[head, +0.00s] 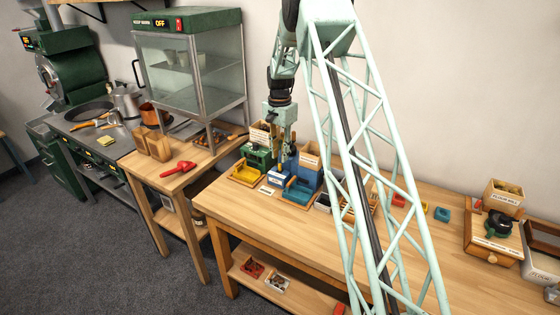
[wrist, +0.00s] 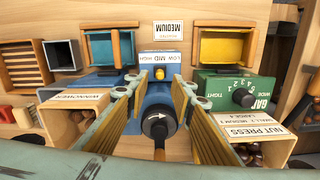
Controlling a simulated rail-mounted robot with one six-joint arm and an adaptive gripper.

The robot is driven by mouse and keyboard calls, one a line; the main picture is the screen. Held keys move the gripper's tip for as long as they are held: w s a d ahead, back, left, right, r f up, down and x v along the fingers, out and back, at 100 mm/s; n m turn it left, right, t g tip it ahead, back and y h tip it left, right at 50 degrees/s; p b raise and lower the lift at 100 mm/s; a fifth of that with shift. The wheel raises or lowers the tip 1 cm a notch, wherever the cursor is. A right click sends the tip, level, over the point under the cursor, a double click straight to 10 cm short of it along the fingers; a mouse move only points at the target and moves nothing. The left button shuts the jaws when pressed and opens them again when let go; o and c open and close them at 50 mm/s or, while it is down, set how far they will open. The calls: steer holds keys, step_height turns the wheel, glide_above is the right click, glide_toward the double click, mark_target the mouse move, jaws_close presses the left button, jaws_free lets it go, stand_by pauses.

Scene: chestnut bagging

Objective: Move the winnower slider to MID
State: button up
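The blue winnower (head: 306,174) stands at the left end of the long table, with a labelled wooden hopper on it. I cannot make out the slider's setting. My gripper (wrist: 158,82) is open above the winnower, fingers apart on both sides of the knob; I cannot tell whether they touch anything. In the head view my gripper (head: 281,160) points down here.
The green nut press (wrist: 238,88) with its dial stands close beside the winnower. A blue tray (head: 299,193) and a yellow tray (head: 246,174) lie in front. A MEDIUM card (wrist: 168,32) lies between the trays in the wrist view. A grinder (head: 494,231) stands far right.

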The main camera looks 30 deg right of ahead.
step_height(320, 180, up, 7)
stand_by(0.4)
